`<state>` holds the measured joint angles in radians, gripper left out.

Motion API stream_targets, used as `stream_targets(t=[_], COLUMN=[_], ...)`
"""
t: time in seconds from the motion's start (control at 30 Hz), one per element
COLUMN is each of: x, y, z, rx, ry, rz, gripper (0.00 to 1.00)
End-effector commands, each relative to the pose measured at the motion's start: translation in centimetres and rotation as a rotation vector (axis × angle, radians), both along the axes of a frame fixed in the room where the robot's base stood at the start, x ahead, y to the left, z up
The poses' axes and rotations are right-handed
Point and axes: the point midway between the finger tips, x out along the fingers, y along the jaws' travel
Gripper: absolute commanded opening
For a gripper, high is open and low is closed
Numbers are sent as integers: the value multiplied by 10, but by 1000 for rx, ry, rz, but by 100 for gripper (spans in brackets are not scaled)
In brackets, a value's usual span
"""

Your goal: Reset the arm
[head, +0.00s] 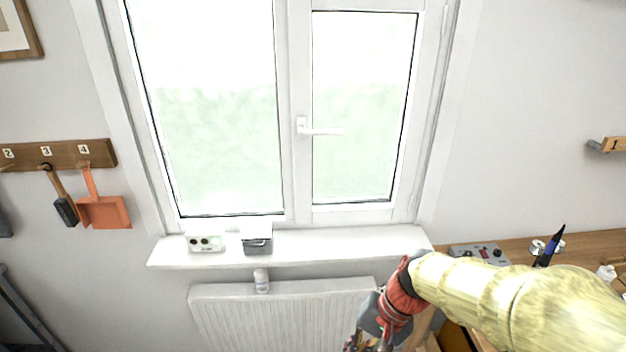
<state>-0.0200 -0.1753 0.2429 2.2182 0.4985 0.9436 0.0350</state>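My arm reaches in from the lower right of the head view, with a pale yellow sleeve-like link and a red and black wrist. My gripper (369,338) hangs at the bottom edge, in front of the radiator's right side. Its fingers are small and partly cut off by the frame, so I cannot tell whether they are open or shut, or whether they hold anything.
A window with a white handle (318,129) is ahead. On its sill (345,246) stand a socket-like box (205,243) and a small grey box (257,243). A radiator (270,318) is below. A wooden bench (592,246) with a grey device (480,253) is right. A brush (65,208) and orange dustpan (103,211) hang left.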

Motion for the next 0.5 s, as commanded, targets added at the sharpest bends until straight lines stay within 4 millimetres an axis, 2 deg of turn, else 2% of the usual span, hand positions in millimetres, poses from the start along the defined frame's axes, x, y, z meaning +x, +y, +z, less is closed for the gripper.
stream_targets(t=[0.1, 0.3, 0.4, 0.5], x=[-24, -55, -68, -77], y=[-37, -90, -106, -110], z=[23, 60, 81, 100], rx=[-141, -350, -422, -451], ry=[-126, -313, -397, -472], rz=[119, 245, 264, 256], gripper=[0, 0, 0, 0])
